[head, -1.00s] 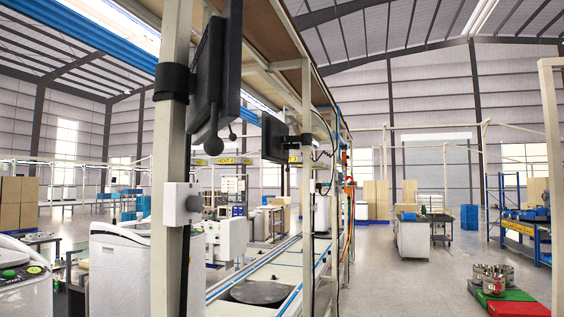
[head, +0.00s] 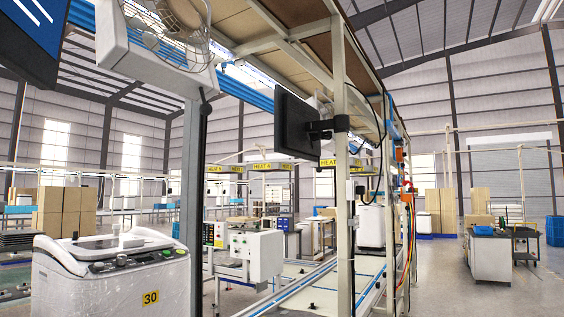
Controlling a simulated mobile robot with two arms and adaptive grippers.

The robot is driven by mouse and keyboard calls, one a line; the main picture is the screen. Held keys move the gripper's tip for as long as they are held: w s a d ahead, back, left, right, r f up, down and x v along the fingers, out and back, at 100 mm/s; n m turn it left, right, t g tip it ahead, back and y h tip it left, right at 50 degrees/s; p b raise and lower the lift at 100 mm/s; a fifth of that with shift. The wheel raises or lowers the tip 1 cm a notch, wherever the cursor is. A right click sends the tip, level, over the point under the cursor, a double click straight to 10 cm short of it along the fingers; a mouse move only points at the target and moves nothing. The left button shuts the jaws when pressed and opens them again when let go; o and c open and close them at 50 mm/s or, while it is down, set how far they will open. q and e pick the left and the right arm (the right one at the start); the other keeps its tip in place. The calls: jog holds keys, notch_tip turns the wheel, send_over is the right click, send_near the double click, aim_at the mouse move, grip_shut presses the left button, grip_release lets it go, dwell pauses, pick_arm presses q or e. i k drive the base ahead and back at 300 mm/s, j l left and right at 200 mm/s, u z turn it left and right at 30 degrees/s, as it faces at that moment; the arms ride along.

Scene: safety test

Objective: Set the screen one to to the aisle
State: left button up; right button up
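A dark flat screen (head: 290,124) hangs near the middle of the head view. A black bracket holds it to an upright post (head: 341,200) of the workstation frame. It is seen at a slant, turned toward the left. Part of another dark blue panel (head: 30,38) shows at the top left corner, cut off by the picture edge; I cannot tell whether it is a screen. The aisle floor (head: 440,285) lies open to the right of the frame. Neither of my grippers shows.
A white machine marked 30 (head: 112,272) stands at the lower left. A caged fan (head: 165,30) hangs above it. A white control box (head: 256,255) sits left of the conveyor.

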aim_at(298, 128)
jog(key=i+l+z, duration=0.1)
jog(key=i+l, duration=0.45)
jog(key=i, duration=0.15)
jog(key=u, duration=0.45)
jog(key=i+l+u, duration=0.2)
jog(key=l, duration=0.15)
jog(key=i+l+u, duration=0.2)
jog(key=l, duration=0.15)
jog(key=i+l+u, duration=0.15)
jog(key=l, duration=0.25)
jog(key=i+l+u, duration=0.2)
jog(key=l, duration=0.2)
jog(key=k, duration=0.1)
